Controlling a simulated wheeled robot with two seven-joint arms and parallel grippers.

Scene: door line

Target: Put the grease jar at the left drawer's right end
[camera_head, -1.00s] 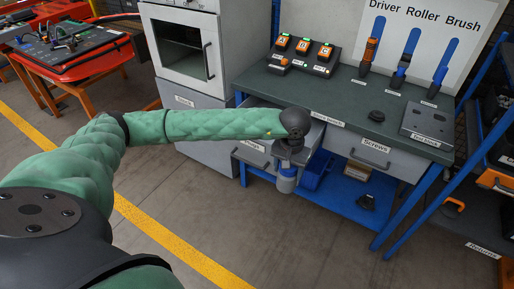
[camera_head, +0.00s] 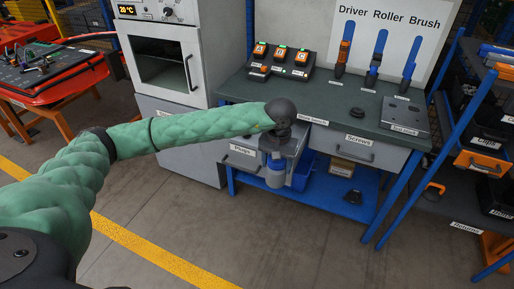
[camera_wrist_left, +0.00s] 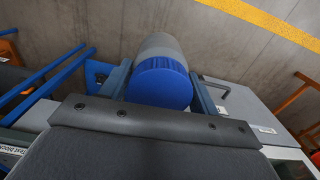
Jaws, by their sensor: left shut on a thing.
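The grease jar (camera_head: 275,177), a grey-white body with a blue lid, is held upright in my left gripper (camera_head: 275,160). In the left wrist view, its blue lid (camera_wrist_left: 160,82) sits between the two fingers, which close on its sides. The left drawer (camera_head: 243,151), with a label reading something like "Plugs", is under the bench top and looks pulled out. My forearm and gripper hide much of its inside. The jar appears in front of the drawer's right part; I cannot tell its exact height over the rim. My right gripper is not in view.
The green bench top (camera_head: 330,103) carries a switch box (camera_head: 280,65), a black knob and a test block (camera_head: 405,115). The "Screws" drawer (camera_head: 358,148) is shut to the right. A blue bin (camera_head: 302,170) and lower shelf are below. An oven cabinet (camera_head: 165,90) stands left.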

